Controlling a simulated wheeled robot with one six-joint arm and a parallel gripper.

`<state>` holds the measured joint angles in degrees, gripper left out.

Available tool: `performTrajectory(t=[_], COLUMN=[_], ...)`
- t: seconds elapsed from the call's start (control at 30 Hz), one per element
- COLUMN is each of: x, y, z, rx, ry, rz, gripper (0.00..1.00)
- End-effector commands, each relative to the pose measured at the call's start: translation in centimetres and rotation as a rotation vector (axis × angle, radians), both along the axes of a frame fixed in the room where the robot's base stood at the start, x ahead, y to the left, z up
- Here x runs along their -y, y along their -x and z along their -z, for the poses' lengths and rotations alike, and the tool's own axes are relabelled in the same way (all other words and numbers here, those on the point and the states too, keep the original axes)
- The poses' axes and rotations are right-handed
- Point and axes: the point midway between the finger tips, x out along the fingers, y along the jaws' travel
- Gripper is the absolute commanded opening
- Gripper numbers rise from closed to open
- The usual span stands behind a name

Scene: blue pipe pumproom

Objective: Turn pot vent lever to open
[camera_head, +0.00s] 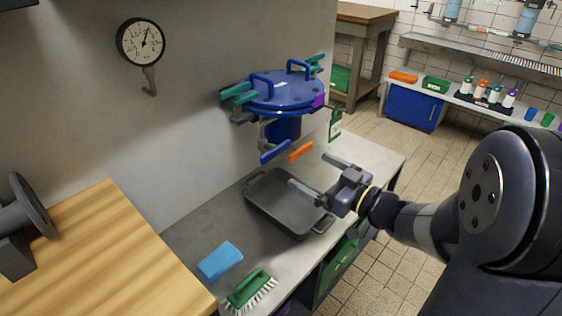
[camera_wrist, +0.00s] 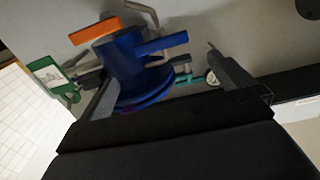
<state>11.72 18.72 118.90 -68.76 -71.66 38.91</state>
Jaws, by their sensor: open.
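A blue round pot (camera_head: 283,125) with a bolted lid and two blue handles is mounted at the wall above the counter. Under it are a blue lever (camera_head: 275,152) and an orange lever (camera_head: 301,151); I cannot tell which is the vent lever. In the wrist view, the pot (camera_wrist: 122,66) shows upside down, with the blue lever (camera_wrist: 162,44) and orange lever (camera_wrist: 97,30) beyond my fingers. My gripper (camera_head: 307,169) is open and empty, just below and right of the levers, above the tray, apparently touching nothing.
A grey tray (camera_head: 262,219) lies on the metal counter under the pot. A blue sponge (camera_head: 219,261) and a green brush (camera_head: 250,287) lie at the front. A green tag (camera_head: 335,124) hangs right of the pot. A gauge (camera_head: 140,42) is on the wall.

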Motion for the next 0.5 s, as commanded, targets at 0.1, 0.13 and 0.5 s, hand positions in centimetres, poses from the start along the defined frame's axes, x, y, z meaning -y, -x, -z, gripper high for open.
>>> performTrajectory(t=[0.1,0.13,0.5], x=[-0.8,-1.1,-6.1], y=[-0.5,-0.7,-4.8], z=[0.0,0.0,0.0], rx=[0.001,0.001,0.001], ry=[-0.001,-0.002,-0.001], rz=[-0.007,-0.008,-0.006], gripper=[1.00,1.00,1.00])
